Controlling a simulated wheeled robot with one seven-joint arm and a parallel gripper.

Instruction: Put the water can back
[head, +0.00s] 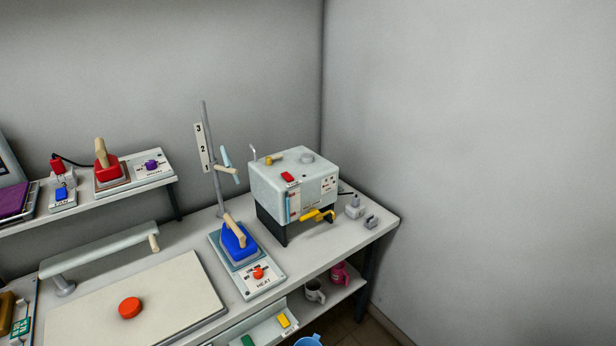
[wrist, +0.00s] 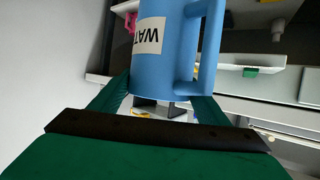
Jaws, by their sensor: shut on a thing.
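The water can (wrist: 165,60) is blue with a white label reading WATER, which appears upside down in the wrist view. It has a large blue handle on its right side there. My gripper (wrist: 162,102), with green fingers and a dark bar, is shut on the can's body. In the head view, a blue rim (head: 308,341), probably the same can, shows at the bottom edge. The rest of it and my gripper are out of that frame. Whether the can touches anything below is hidden.
A lower shelf (head: 347,291) holds a pink can (head: 340,273) and a pale mug (head: 314,291). Above it, the bench (head: 377,222) carries a grey machine (head: 293,180) and a blue HEAT press (head: 238,242). A tray with a yellow block (head: 284,321) lies left of the blue rim.

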